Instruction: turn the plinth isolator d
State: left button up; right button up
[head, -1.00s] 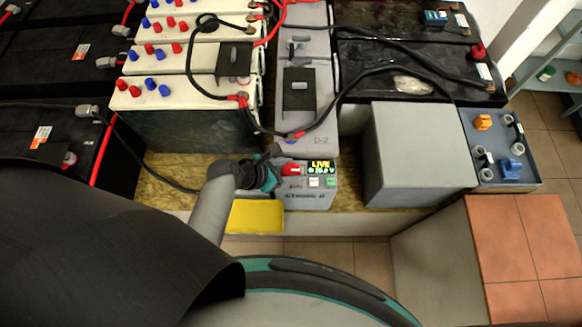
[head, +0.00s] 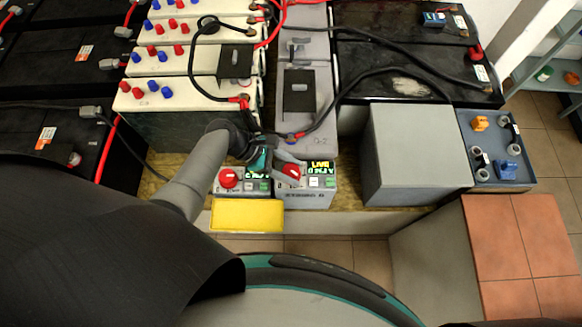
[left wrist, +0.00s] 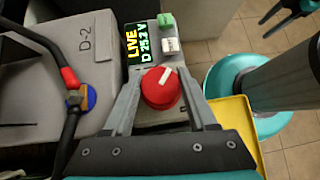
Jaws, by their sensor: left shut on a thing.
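Plinth isolator d (head: 308,197) is the right one of two grey boxes on the plinth. Its lit display (left wrist: 137,45) reads LIVE and D 25.2 V in the left wrist view. Its red knob (left wrist: 158,92) has a white pointer mark, slanted in the left wrist view. My left gripper (left wrist: 162,90) is shut on this knob, one grey finger on each side; it also shows in the head view (head: 282,163). A dark and teal part at the top right edge of the left wrist view looks like my right gripper (left wrist: 283,12); its jaws are unclear.
A second isolator with a red knob (head: 228,177) stands just left. A yellow tray (head: 247,215) is in front of it. Grey battery D-2 (head: 310,135) with black cables stands behind. A large grey box (head: 415,155) stands to the right.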

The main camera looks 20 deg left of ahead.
pick_arm(q)
jog(key=m+g+b, duration=0.1)
jog(key=m+g, duration=0.2)
jog(key=m, duration=0.1)
jog(key=shift+f+m+g+b, duration=0.1)
jog(key=shift+m+g+b, duration=0.2)
jog(key=shift+b, duration=0.1)
jog(key=m+g+y+b, duration=0.1)
jog(key=m+g, duration=0.1)
jog(key=m+g+y+b, duration=0.1)
jog(key=m+b, duration=0.1)
jog(key=m, duration=0.1)
jog(key=shift+m+g, duration=0.3)
jog(key=shift+g, duration=0.1)
jog(key=shift+s+b, duration=0.1)
jog(key=shift+b, duration=0.2)
jog(key=o, duration=1)
jog(key=shift+o, duration=0.4)
